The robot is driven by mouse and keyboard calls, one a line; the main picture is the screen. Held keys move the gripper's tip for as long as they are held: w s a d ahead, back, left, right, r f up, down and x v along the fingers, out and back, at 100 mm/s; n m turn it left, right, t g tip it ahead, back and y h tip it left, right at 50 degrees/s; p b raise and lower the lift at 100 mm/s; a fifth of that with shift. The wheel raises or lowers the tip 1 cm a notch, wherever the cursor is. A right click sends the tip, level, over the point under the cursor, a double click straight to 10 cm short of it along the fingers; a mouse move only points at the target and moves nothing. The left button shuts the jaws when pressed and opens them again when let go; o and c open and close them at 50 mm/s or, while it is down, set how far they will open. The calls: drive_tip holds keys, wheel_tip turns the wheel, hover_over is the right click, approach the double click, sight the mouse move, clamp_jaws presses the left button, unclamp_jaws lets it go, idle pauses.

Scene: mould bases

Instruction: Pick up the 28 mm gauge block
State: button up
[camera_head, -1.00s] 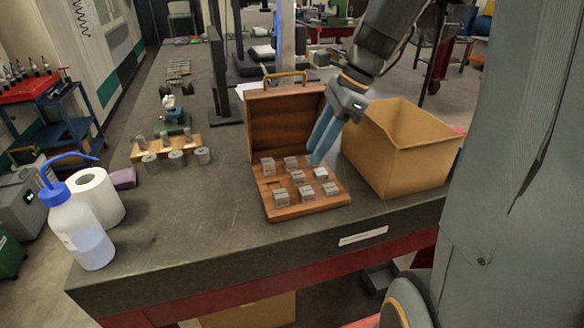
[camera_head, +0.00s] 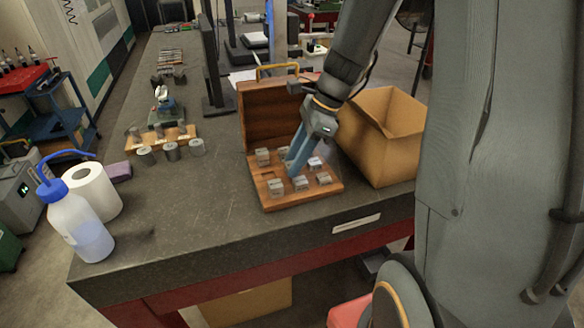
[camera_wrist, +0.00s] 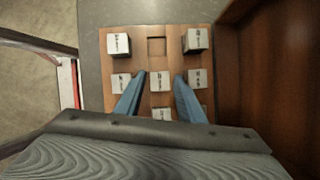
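Several grey gauge blocks sit in an open wooden case (camera_head: 297,203) on the bench. The engraved marks are too small to read, so I cannot tell which is the 28 mm block. My gripper (camera_head: 292,172) reaches down among the blocks with its blue fingers. In the wrist view my gripper (camera_wrist: 161,76) is open, one finger on either side of the middle block (camera_wrist: 160,84); I see no contact. A block at upper left (camera_wrist: 118,43) and one at upper right (camera_wrist: 195,40) flank an empty slot (camera_wrist: 156,46). My wrist hides the lowest row partly.
The case's raised lid (camera_head: 270,117) stands behind the blocks. A cardboard box (camera_head: 385,150) is close on the right. A wash bottle (camera_head: 80,228), paper roll (camera_head: 95,190) and several grey cylinders (camera_head: 171,152) are left. The bench between is clear.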

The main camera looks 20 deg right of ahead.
clamp_jaws()
